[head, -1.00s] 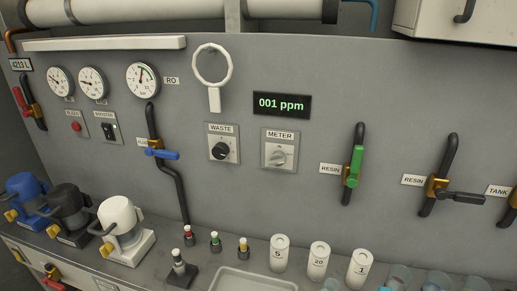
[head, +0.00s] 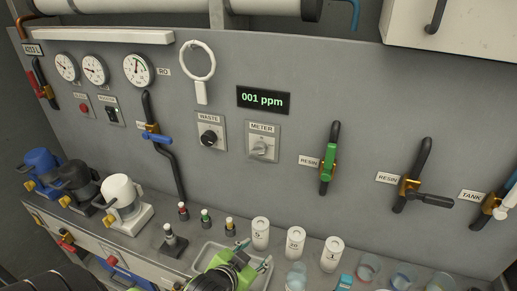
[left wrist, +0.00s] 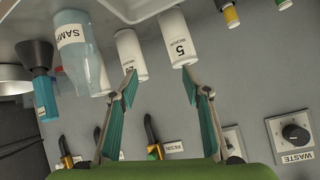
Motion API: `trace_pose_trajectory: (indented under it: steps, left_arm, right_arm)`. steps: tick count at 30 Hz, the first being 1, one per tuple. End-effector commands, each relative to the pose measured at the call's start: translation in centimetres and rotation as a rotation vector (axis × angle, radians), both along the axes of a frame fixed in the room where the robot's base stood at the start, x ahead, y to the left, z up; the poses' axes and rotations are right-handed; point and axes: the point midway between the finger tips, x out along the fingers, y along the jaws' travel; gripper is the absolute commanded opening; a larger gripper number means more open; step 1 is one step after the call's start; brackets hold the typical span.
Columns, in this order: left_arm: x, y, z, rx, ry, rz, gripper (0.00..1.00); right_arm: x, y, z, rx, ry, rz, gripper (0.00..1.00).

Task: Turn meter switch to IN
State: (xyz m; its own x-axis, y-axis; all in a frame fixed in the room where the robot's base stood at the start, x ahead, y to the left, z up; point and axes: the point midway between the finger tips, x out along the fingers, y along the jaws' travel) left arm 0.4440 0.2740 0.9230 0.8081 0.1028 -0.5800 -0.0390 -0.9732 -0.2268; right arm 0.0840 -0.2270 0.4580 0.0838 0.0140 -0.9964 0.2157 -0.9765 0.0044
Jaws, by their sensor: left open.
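The METER switch (head: 262,148) is a light grey knob on a square plate on the grey wall panel, below the display reading 001 ppm. Its exact pointer direction is too small to read. In the left wrist view its plate (left wrist: 234,141) shows partly behind my green gripper body and finger. My left gripper (head: 254,254), green with teal finger pads, is in front of and below the switch, over the counter tray. It is open and empty, its two fingers spread apart in the left wrist view (left wrist: 160,85). My right gripper is not in view.
The WASTE knob (head: 209,137), black, sits just left of the switch. A green-handled RESIN valve (head: 328,168) is to the right. White numbered canisters (head: 260,233) and small coloured bottles stand on the counter below. The panel around the switch is clear.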

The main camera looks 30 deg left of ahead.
Motion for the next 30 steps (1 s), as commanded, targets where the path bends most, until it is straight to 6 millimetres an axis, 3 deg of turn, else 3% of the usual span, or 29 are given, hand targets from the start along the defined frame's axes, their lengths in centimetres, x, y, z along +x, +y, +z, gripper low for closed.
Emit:
trace_pose_trajectory:
  steps: [1,6,10,13,17,30]
  left_arm:
    - [1.4,1.3,3.5,0.033,-0.102,0.012,0.44]
    - [3.7,5.1,14.0,0.168,-0.412,0.042,0.44]
    - [3.8,6.4,18.5,0.235,-0.54,0.056,0.44]
    - [4.0,6.8,19.8,0.258,-0.578,0.058,0.44]
    - [5.2,7.1,20.2,0.261,-0.585,0.059,0.44]
    - [13.5,9.1,20.2,0.259,-0.582,0.058,0.44]
  right_arm:
    - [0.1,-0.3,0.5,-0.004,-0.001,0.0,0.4]
    - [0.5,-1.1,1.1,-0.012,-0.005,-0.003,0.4]
    - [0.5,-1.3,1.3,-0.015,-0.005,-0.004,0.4]
    - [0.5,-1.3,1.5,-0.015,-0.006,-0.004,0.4]
    - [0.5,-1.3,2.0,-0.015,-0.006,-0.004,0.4]
    - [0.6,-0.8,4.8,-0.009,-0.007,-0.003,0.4]
